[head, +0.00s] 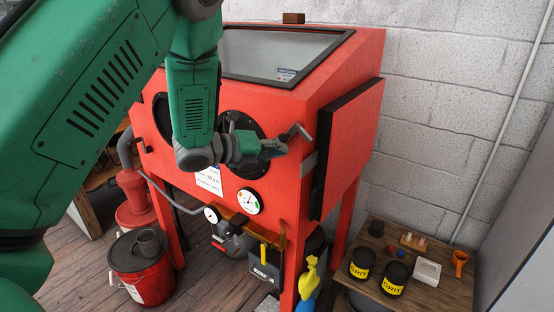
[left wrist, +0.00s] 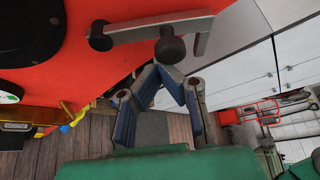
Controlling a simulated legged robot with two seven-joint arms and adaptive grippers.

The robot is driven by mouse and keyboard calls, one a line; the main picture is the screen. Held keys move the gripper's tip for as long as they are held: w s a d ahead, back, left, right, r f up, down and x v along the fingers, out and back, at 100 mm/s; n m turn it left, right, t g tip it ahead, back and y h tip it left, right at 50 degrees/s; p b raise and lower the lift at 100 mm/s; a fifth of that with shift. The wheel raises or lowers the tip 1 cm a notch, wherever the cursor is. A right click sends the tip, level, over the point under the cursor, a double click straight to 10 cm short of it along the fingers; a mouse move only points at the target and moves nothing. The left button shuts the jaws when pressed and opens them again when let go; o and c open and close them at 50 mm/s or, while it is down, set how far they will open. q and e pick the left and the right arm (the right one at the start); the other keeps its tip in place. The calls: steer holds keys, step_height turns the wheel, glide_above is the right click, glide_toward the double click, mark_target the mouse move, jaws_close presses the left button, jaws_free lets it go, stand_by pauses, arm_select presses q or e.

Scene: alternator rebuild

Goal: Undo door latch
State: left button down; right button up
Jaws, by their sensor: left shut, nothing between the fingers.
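The latch (head: 299,132) is a grey lever on the front right corner of the red blast cabinet (head: 285,190). In the left wrist view the latch bar (left wrist: 140,32) runs across the top, with a dark round knob near its right end. The door (head: 350,150) is a red panel with a thick dark edge on the cabinet's right side. My left gripper (head: 282,150) is shut and empty, just below and left of the lever. In the left wrist view its fingertips (left wrist: 164,72) meet just below the knob; I cannot tell whether they touch it. My right gripper is out of view.
A round black glove port (head: 240,126) lies behind my left gripper. A pressure gauge (head: 248,201) sits below. A wooden table (head: 455,295) with two black grit tins (head: 395,277) stands at lower right. A red bucket (head: 140,275) stands at lower left. The block wall is right of the door.

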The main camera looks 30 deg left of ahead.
mark_target(280, 135)
arm_select(q)
steer(key=shift+a+r+n+t+h+b, duration=0.2)
steer(key=shift+r+n+t+h+b, duration=0.3)
steer(key=shift+n, duration=0.4)
steer(key=shift+a+r+n+t+h+b, duration=0.2)
steer(key=shift+r+n+t+h+b, duration=0.15)
steer(key=shift+r+n+b, duration=0.4)
steer(key=shift+a+r+n+t+h+b, duration=0.25)
steer(key=shift+r+n+t+h, duration=0.2)
steer(key=shift+n, duration=0.6)
steer(key=shift+a+f, duration=0.1)
steer(key=shift+a, duration=0.3)
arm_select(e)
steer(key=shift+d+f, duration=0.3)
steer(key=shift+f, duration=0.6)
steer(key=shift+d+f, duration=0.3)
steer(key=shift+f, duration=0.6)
arm_select(q)
steer(key=shift+d, duration=0.1)
